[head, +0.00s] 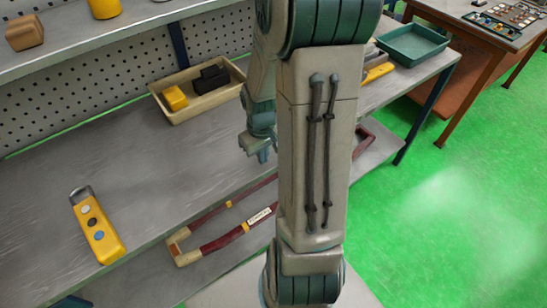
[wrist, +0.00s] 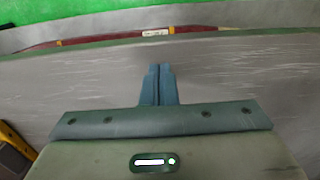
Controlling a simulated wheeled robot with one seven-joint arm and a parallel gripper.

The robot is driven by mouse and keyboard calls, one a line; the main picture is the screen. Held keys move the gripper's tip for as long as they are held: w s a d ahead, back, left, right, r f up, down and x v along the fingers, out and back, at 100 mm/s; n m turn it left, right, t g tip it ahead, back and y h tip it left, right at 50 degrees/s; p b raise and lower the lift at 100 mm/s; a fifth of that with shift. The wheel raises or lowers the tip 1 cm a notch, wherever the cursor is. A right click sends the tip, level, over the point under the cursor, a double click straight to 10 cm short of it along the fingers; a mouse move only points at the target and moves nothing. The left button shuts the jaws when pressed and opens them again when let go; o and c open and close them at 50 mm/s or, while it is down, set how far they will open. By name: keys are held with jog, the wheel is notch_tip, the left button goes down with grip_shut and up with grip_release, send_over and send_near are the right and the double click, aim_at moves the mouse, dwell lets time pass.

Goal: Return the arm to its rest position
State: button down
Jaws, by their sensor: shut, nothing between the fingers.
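My gripper (wrist: 158,84) is shut and empty in the wrist view, its two blue-green fingers pressed together above the bench (wrist: 70,95). In the head view my gripper (head: 262,155) shows just left of my large arm link, pointing down over the grey bench top (head: 100,170). My arm link covers the middle of the head view and hides part of the bench behind it.
A yellow control box (head: 97,228) lies at the left of the bench. A tan tray (head: 190,108) with yellow and black blocks stands at the back. A green tray (head: 412,42) sits at the right end.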

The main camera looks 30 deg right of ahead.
jog(key=shift+s+a, duration=0.1)
jog(key=shift+s, duration=0.45)
jog(key=shift+s+r, duration=0.3)
jog(key=shift+s, duration=0.25)
jog(key=s+a+r+t, duration=0.1)
jog(key=s+a+r, duration=0.2)
jog(key=a+r, duration=0.3)
jog(key=s+a+r+t, duration=0.2)
jog(key=a+r, duration=0.3)
jog(key=r, duration=0.5)
jog(key=shift+s+a, duration=0.4)
jog(key=shift+s, duration=0.5)
